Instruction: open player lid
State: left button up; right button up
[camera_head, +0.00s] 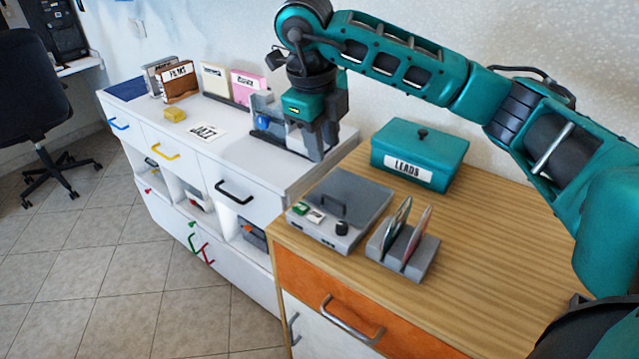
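The player (318,236) is a light grey box on the wooden cabinet top, near its left front corner. Its dark grey lid (352,188) lies flat and shut, with a black bar handle (333,203) near the front. A green button, a small red-and-white label and a black knob (342,227) sit along the front. My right gripper (318,152) hangs pointing down over the white cabinet's right end, above and behind the player, apart from it. I cannot tell how far its fingers are apart. My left gripper is out of view.
A grey rack (415,263) with upright discs stands just right of the player. A teal box labelled LEADS (419,152) is behind it. The white cabinet (258,160) carries boxes, a card and a yellow block (175,114). The right of the wooden top is clear.

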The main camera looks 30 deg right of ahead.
aim_at(331, 198)
jog(key=x, duration=1.2)
jog(key=shift+a+f, duration=0.1)
jog(key=shift+f, duration=0.2)
grip_shut()
dwell(0.9)
